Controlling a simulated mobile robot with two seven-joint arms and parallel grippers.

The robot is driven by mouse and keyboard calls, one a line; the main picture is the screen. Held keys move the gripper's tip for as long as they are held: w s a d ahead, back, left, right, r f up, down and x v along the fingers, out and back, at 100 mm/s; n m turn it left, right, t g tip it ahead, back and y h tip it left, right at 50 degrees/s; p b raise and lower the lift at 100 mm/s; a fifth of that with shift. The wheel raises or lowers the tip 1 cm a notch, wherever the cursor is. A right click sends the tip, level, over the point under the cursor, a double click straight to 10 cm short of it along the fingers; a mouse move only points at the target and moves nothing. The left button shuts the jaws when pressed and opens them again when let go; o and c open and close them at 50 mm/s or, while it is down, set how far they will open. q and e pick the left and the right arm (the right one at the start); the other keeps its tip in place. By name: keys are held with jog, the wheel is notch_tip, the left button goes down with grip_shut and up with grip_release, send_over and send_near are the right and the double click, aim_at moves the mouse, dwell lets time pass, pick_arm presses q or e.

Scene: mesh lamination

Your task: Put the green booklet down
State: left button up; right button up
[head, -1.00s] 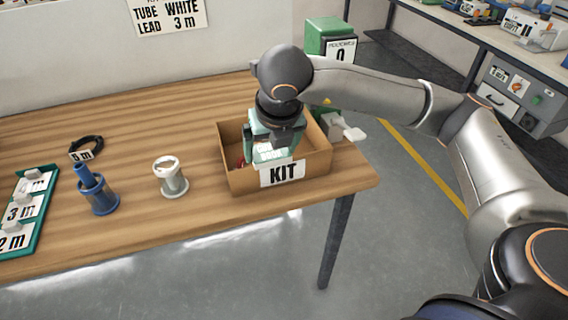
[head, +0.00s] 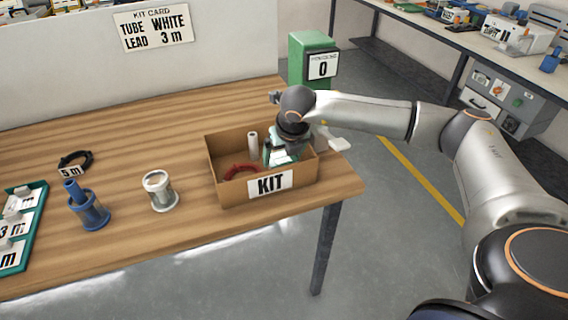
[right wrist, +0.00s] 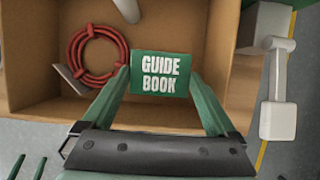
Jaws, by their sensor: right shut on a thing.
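The green booklet (right wrist: 160,73), marked GUIDE BOOK, is between the fingertips of my right gripper (right wrist: 162,82), which is shut on it. In the head view my right gripper (head: 281,153) is at the right side of the cardboard KIT box (head: 227,190), with its fingers reaching down inside the walls. A little green shows beside the fingers there. I cannot tell whether the booklet touches the box floor.
In the box lie a red coil (head: 240,171) and a white cylinder (head: 253,146), left of the booklet. A white lever-like part (right wrist: 278,115) is just right of the box.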

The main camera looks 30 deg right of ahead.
aim_at(285, 160)
jog(key=f, duration=0.3)
jog(key=shift+w+d+f, duration=0.2)
jog(key=shift+d, duration=0.15)
jog(key=shift+f, duration=0.3)
jog(key=shift+f, duration=0.15)
jog(key=o, duration=1)
jog(key=shift+r, duration=0.35)
jog(key=v, duration=1.1)
jog(key=shift+s+r, duration=0.25)
jog(key=shift+s, duration=0.05)
